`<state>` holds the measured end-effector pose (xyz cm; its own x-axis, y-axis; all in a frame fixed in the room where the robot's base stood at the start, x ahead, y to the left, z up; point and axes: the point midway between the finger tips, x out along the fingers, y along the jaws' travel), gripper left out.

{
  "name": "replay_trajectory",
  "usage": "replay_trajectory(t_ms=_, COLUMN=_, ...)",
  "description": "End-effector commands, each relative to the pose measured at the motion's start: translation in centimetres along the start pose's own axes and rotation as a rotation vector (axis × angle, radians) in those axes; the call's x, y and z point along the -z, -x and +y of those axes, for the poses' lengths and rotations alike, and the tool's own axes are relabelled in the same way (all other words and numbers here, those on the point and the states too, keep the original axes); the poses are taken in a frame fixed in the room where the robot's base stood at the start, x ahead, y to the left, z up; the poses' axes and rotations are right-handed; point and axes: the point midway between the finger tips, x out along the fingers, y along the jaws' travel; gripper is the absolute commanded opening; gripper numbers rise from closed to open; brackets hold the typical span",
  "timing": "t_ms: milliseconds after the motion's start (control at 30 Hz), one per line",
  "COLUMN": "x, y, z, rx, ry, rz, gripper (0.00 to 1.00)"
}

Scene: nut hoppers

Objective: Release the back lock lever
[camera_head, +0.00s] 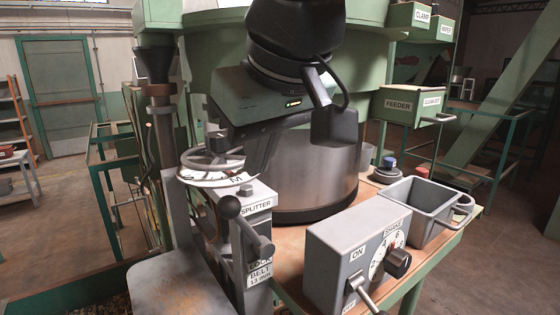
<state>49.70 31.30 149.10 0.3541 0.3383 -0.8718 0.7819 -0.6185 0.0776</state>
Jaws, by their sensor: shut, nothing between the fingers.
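I see no second lock lever clearly, and cannot tell if this is the back one. Behind it are a handwheel (205,160) and a pale dial (218,179) marked M.
A grey control box (345,245) with an ON lever (366,294) and a dark dial knob (398,263) stands at front right. A grey bin (418,205) is behind it. The steel drum (315,175) fills the middle. FEEDER box (405,106) is at right.

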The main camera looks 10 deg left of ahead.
Motion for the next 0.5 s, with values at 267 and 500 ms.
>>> replay_trajectory(t_ms=267, x=-0.3, y=4.8, z=-2.6, rx=0.002, ry=0.004, rz=0.01, gripper=0.0)
replay_trajectory(t_ms=500, x=-0.3, y=8.0, z=-3.9, rx=0.0, ry=0.003, rz=0.008, gripper=0.0)
